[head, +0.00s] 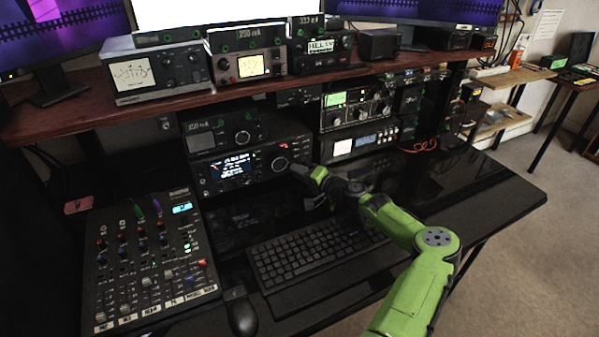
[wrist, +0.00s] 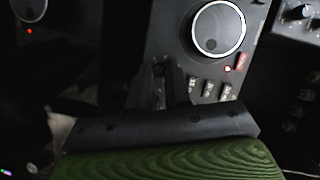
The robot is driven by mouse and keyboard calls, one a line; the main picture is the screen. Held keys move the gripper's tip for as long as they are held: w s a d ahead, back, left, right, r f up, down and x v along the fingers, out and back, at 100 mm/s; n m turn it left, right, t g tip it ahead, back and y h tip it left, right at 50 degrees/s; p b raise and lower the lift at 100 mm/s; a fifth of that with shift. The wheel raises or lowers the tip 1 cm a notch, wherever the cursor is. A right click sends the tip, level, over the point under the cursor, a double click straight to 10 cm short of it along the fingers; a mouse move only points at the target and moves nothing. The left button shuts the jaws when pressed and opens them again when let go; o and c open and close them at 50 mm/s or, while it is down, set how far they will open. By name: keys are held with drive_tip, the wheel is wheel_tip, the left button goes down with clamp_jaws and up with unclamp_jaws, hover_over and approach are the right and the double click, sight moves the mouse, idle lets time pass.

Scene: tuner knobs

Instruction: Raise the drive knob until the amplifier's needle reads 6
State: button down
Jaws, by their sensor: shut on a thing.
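My gripper (wrist: 160,78) is at the front panel of the radio (head: 235,168), at its lower right; it also shows in the head view (head: 298,172). Its fingers are closed on a small dark knob low on that panel, below and left of the large silver-ringed tuning dial (wrist: 218,29). I take this for the drive knob; the fingers mostly hide it and no label is readable. Two needle meters stand on the shelf: a white-faced one (head: 130,73) in the large grey unit at left, and a lit cream one (head: 250,65) beside it. Neither reading is legible to me.
A red-lit button (wrist: 242,62) and several small buttons sit right of my fingers. A mixer (head: 150,255), keyboard (head: 315,250) and mouse (head: 240,312) cover the desk's left and middle. The shelf edge (head: 200,98) overhangs the radios. The desk's right side is clear.

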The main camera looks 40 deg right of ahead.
drive_tip(key=c, duration=1.1)
unclamp_jaws()
drive_tip(key=s+p, duration=0.1)
drive_tip(key=s, duration=0.4)
drive_tip(key=s+d+r+p, duration=0.1)
drive_tip(key=s, duration=0.4)
drive_tip(key=s+r+p, duration=0.1)
drive_tip(key=s, duration=0.4)
drive_tip(key=shift+s+d+p, duration=0.15)
drive_tip(key=shift+s+p, duration=0.15)
drive_tip(key=shift+p, duration=0.1)
